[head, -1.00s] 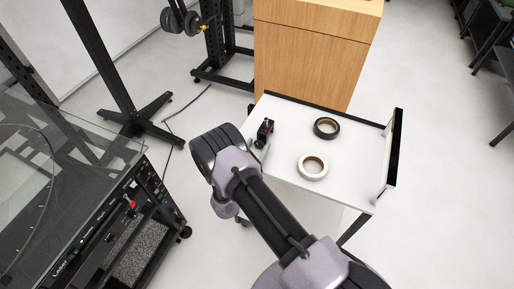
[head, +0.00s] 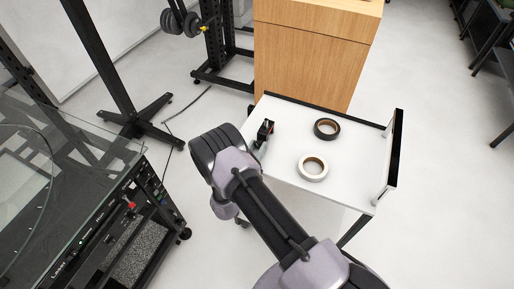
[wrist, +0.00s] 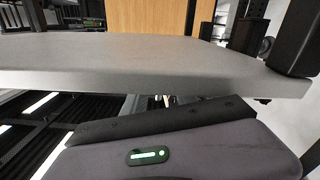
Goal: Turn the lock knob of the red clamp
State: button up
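A small dark upright thing with a touch of red (head: 266,128), which looks like the clamp, stands near the left edge of the white table (head: 345,190) in the head view. It is too small to make out its lock knob. My arm crosses the lower middle of the head view, and its bulky dark joint is left of the table, close to the clamp. My gripper's fingers do not show clearly in either view, so I cannot tell how they lie relative to the knob. In the wrist view I cannot make out the clamp.
A black tape roll (head: 326,128) and a white tape roll (head: 313,168) lie on the table. A raised panel (head: 394,150) stands along its right side. A wooden cabinet (head: 310,50) is behind. A black glass-topped machine (head: 110,215) stands left. A pale slab edge (wrist: 150,65) spans the wrist view.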

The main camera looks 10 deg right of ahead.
jog(key=o, duration=0.4)
jog(key=p+v, duration=0.3)
jog(key=v, duration=1.4)
jog(key=shift+s+a, duration=0.1)
jog(key=shift+s, duration=0.1)
